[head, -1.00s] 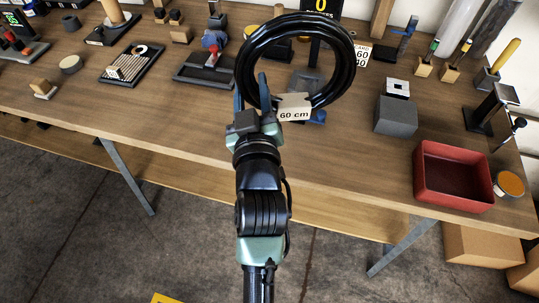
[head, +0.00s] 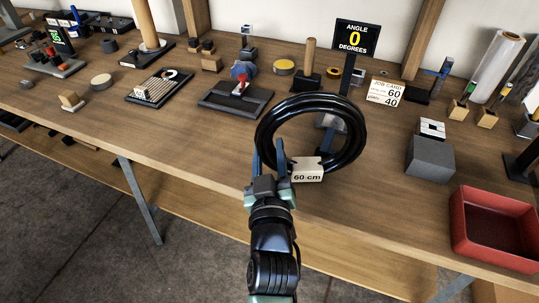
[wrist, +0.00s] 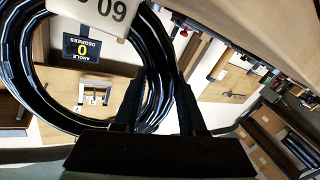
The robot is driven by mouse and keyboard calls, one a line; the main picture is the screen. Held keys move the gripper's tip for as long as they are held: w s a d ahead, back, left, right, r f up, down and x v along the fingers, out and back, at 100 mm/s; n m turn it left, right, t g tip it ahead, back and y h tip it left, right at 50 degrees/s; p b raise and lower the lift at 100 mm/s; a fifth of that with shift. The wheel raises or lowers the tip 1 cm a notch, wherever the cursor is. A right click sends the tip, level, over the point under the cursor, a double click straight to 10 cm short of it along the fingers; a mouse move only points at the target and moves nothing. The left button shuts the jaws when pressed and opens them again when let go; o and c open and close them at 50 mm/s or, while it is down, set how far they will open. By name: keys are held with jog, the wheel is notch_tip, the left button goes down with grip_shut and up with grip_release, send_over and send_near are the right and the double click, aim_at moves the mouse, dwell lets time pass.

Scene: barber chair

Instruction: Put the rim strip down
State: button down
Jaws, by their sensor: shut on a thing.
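The rim strip is a glossy black coil (head: 353,150) with a pale tag (head: 307,171) reading "60 cm". My gripper (head: 267,160) is shut on the left side of the coil, near the tag. The coil stands tilted in the head view, in front of the middle of the bench; I cannot tell whether it touches the wood. In the wrist view the coil (wrist: 22,85) passes between the two dark fingers (wrist: 160,100), and the tag (wrist: 98,12) shows upside down at the top.
The wooden bench (head: 205,140) has bare wood left of the coil. A grey block (head: 429,158) and a red tray (head: 495,228) stand to the right. Behind are an "ANGLE 0 DEGREES" sign (head: 356,38), a job card (head: 385,91) and a dark fixture with a red handle (head: 240,92).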

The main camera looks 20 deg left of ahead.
jog(key=shift+f, duration=0.2)
jog(key=shift+c, duration=2.4)
grip_release()
jog(key=shift+r, duration=0.15)
jog(key=p+v, duration=0.1)
jog(key=v, duration=1.1)
